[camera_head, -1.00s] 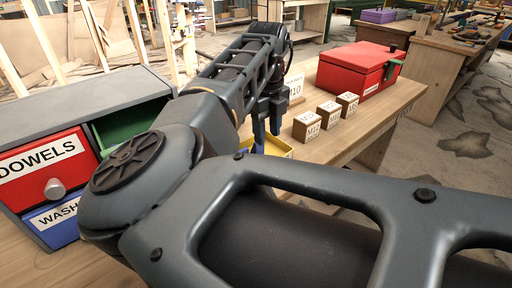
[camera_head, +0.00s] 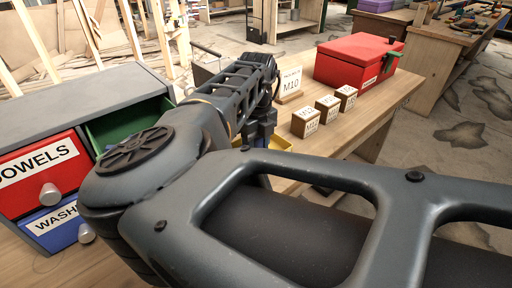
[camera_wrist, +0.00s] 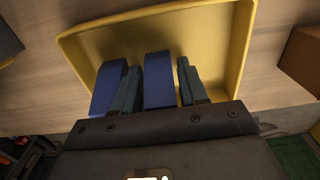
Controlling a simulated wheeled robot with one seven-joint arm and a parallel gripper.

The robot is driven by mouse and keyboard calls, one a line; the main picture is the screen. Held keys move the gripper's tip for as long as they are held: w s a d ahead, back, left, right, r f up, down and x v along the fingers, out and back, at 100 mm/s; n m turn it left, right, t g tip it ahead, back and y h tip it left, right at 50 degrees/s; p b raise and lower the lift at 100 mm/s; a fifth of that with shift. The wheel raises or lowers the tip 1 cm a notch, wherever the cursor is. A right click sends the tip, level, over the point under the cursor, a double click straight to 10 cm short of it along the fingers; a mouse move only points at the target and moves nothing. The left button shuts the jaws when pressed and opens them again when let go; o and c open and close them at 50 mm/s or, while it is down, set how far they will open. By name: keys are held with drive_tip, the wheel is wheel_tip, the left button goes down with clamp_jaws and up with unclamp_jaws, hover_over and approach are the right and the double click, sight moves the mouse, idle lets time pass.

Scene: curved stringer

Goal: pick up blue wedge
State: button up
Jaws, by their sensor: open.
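In the wrist view, two blue pieces show in a yellow tray (camera_wrist: 215,30). One blue wedge (camera_wrist: 158,78) lies between the two dark fingers of my gripper (camera_wrist: 158,88). The other blue piece (camera_wrist: 104,90) is just left of the left finger. I cannot tell whether the fingers touch either piece or whether the two pieces are joined. My gripper is open, with its fingertips over the tray. In the head view, my gripper (camera_head: 260,130) is low at the yellow tray (camera_head: 280,143). My arm hides most of the tray, and the blue wedge cannot be made out there.
Several small wooden blocks with labels (camera_head: 305,122) stand right of the tray. An M10 sign (camera_head: 290,84) and a red box (camera_head: 355,60) stand behind. A grey cabinet (camera_head: 75,95) with labelled drawers is at left. Its green drawer (camera_head: 130,122) is open.

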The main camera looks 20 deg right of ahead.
drive_tip(key=c, duration=0.7)
